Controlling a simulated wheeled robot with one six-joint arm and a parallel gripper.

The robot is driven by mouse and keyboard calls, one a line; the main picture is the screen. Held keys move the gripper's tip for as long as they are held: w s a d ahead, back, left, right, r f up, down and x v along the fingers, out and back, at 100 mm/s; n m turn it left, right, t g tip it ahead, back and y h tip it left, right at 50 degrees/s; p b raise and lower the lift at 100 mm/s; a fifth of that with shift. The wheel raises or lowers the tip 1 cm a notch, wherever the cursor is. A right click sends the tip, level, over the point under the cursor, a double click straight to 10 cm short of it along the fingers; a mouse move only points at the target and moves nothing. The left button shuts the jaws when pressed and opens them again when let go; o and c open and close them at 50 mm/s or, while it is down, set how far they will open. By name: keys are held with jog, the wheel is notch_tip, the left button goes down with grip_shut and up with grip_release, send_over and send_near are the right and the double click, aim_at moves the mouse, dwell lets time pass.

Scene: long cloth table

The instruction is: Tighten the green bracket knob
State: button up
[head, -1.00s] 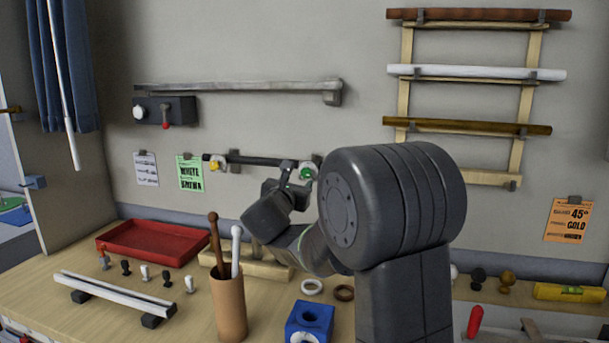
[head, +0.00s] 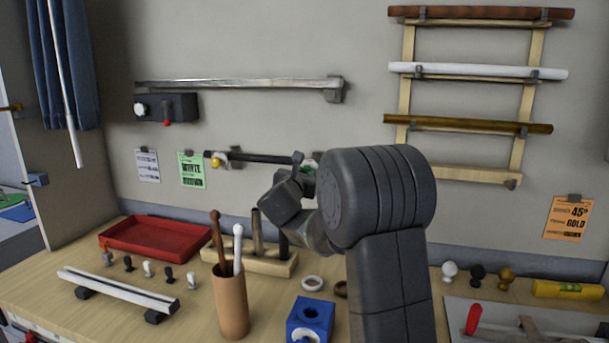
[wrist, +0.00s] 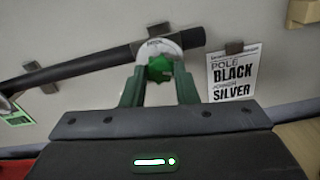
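The green bracket knob (wrist: 160,68) sits on a pale round bracket (wrist: 188,40) that carries the right end of a dark pole (wrist: 85,68). My gripper (wrist: 160,80) has its two dark green fingers on either side of the knob, with no clear gap, and appears shut on it. The pole slants in the wrist view. A bracket with a yellow knob (head: 217,162) holds the pole's left end.
A label reading black and silver (wrist: 234,78) hangs right of the bracket. Below on the table (head: 190,318) stand a wooden block with dark pegs (head: 265,262), a cup of rods (head: 231,305), a red tray (head: 160,238) and a blue block (head: 310,320).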

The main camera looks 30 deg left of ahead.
jog(key=shift+n, duration=1)
jog(key=o, duration=1)
jog(key=shift+b, duration=0.3)
jog(key=b+v, duration=0.2)
jog(key=v, duration=1.2)
jog(key=p+x, duration=0.2)
jog(key=x, duration=1.2)
